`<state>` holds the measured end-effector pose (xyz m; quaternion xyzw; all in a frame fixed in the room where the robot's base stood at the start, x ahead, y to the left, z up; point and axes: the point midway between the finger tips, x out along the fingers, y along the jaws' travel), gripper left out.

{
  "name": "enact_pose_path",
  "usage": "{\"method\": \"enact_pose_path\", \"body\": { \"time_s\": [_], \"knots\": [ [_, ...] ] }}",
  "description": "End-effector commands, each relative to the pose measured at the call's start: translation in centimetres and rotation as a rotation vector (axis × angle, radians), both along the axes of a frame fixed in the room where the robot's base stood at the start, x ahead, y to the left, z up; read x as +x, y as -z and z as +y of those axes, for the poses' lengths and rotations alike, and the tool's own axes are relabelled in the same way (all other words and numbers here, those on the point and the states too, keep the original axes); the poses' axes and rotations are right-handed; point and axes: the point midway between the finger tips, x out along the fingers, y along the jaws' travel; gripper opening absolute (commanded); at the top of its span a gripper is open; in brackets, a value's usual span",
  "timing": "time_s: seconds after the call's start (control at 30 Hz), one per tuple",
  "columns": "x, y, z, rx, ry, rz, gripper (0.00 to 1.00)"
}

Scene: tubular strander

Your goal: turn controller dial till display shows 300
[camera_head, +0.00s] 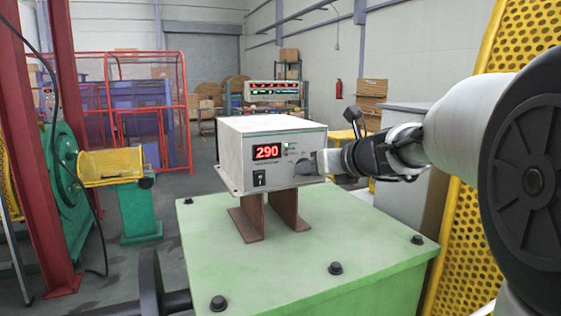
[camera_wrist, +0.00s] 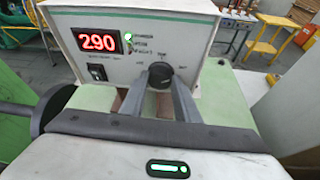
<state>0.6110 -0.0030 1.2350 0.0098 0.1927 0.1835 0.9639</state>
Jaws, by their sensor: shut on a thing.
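The controller (camera_head: 273,134) is a pale box standing on brown supports on a green machine top. Its red display (camera_head: 267,152) reads 290, and the display in the wrist view (camera_wrist: 99,43) reads the same. A black power switch (camera_head: 259,178) sits below the display. The black dial (camera_wrist: 160,74) is on the right part of the front panel. My gripper (camera_wrist: 160,86) is shut on the dial, with one grey finger on each side of it. In the head view my gripper (camera_head: 318,163) reaches in from the right and hides most of the dial.
The green machine top (camera_head: 300,270) has several dark bolts and is clear around the supports. A yellow perforated guard (camera_head: 462,240) stands at the right. A red post (camera_head: 30,150) and a green wheel (camera_head: 68,165) stand at the left.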

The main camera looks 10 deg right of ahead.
Motion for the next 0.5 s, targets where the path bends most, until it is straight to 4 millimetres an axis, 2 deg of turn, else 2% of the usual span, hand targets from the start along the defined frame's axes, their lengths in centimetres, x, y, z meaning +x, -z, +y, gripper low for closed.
{"method": "enact_pose_path", "body": {
  "time_s": [0.5],
  "knots": [
    [-0.01,0.27,-0.03,0.101,-0.001,0.037,0.06]
  ]
}}
